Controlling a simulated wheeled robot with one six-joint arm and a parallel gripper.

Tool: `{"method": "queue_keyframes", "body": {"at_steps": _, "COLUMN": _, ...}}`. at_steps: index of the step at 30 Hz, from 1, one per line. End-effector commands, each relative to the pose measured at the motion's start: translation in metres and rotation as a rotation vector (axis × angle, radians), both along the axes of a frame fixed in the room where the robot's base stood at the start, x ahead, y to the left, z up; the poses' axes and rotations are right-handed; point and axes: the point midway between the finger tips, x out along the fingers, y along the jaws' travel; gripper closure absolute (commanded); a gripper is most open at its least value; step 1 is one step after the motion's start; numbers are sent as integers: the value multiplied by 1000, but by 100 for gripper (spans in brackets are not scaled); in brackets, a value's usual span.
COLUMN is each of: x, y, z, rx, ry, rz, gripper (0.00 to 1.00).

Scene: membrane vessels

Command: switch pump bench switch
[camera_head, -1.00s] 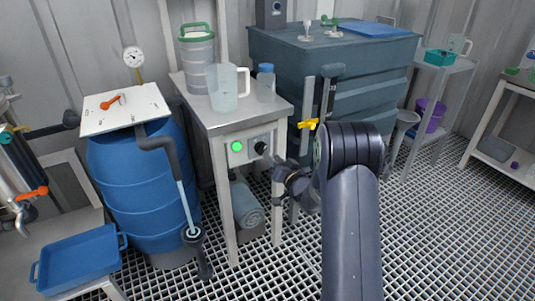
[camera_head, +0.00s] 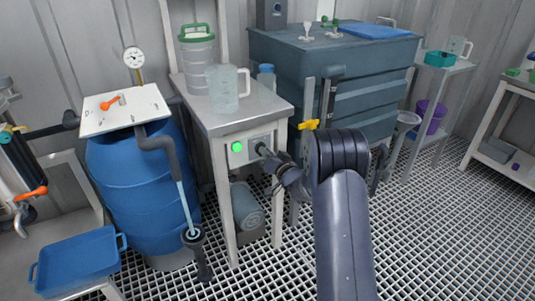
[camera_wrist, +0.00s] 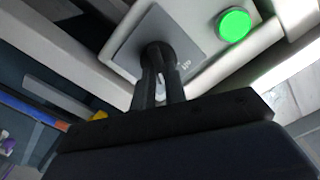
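The pump bench (camera_head: 222,121) has a grey switch panel on its front with a lit green button (camera_head: 237,146) and a black switch knob (camera_head: 260,148). My gripper (camera_head: 270,160) is at the knob, reaching in from the right. In the wrist view, my gripper's two dark fingers (camera_wrist: 159,88) stand close together at the black knob (camera_wrist: 157,55), with a narrow gap holding a pale mark. They look closed on the knob, which they partly hide. A small I/O label (camera_wrist: 185,66) is right of the knob, and the green button (camera_wrist: 234,25) glows at upper right.
A clear jug (camera_head: 225,90), a green-lidded container (camera_head: 197,55) and a blue-capped bottle (camera_head: 266,78) stand on the bench. A blue barrel (camera_head: 140,185) is at left. A large grey tank (camera_head: 290,55) with a yellow valve (camera_head: 309,124) is behind my arm. Grated floor at right is open.

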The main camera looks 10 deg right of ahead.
Motion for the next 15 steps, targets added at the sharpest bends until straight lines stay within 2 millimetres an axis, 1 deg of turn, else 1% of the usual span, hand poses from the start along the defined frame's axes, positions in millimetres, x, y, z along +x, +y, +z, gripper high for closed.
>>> {"method": "queue_keyframes", "body": {"at_steps": 1, "x": 0, "y": 0, "z": 0, "rx": 0, "ry": 0, "rz": 0, "gripper": 92}}
{"method": "queue_keyframes", "body": {"at_steps": 4, "x": 0, "y": 0, "z": 0, "rx": 0, "ry": 0, "rz": 0, "gripper": 100}}
{"method": "queue_keyframes", "body": {"at_steps": 15, "x": 0, "y": 0, "z": -1, "rx": -18, "ry": -6, "rz": 0, "gripper": 100}}
